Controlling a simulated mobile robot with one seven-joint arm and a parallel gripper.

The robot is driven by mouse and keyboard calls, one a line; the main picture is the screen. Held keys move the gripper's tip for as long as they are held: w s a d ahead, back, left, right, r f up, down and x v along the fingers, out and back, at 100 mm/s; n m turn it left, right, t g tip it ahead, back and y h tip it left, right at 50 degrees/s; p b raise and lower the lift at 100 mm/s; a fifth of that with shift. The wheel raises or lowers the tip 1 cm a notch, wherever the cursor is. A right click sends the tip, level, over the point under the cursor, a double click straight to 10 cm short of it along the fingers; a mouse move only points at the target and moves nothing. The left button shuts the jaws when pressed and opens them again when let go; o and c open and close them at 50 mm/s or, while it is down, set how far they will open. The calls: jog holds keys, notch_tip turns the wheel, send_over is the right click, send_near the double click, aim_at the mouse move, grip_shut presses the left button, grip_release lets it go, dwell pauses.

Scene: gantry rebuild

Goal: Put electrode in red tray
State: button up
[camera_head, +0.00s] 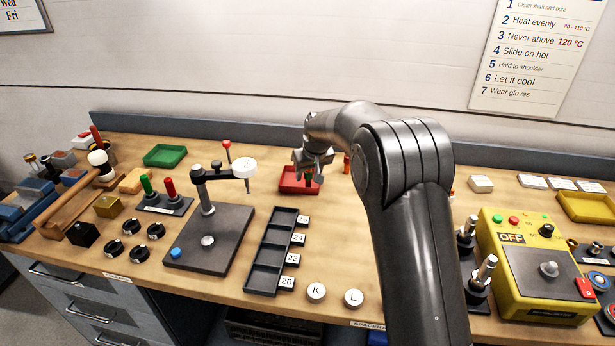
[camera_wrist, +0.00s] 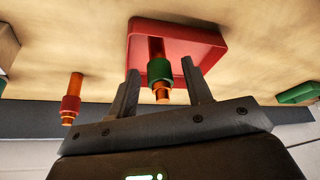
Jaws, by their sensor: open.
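The red tray (camera_head: 288,186) lies on the bench near the back, partly hidden by my gripper (camera_head: 311,166) in the head view. It shows more fully in the wrist view (camera_wrist: 208,45). A copper electrode with a green collar (camera_wrist: 160,70) is between the two fingers of my gripper (camera_wrist: 160,76), within the tray's outline. The fingers are open, with a gap on each side of the electrode. I cannot tell whether its far end touches the tray floor. A second copper electrode, with a red collar (camera_wrist: 71,104), stands on the bench outside the tray.
A green tray (camera_head: 165,155) lies at the back left. A stand with a lever arm (camera_head: 207,195) and a black compartment rack (camera_head: 270,262) are left of my arm. A yellow control box (camera_head: 535,270) is at the right. The back ledge (camera_head: 260,138) runs behind the tray.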

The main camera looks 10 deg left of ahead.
jog(key=v, duration=1)
jog(key=s+d+r+m+t+h, duration=0.1)
jog(key=s+d+r+m, duration=0.1)
jog(key=s+d+r, duration=0.5)
jog(key=s+d+r+m, duration=0.1)
jog(key=s+d+r, duration=0.3)
jog(key=s+d, duration=0.75)
jog(key=s+d+f+m, duration=0.1)
jog(key=s+d, duration=0.3)
jog(key=s, duration=0.6)
jog(key=s+d+f+m+h, duration=0.1)
jog(key=s+d+f, duration=0.3)
jog(key=s, duration=0.7)
jog(key=shift+s+d+f+m+t, duration=0.2)
jog(key=shift+s+f+m+t, duration=0.1)
jog(key=shift+m, duration=0.4)
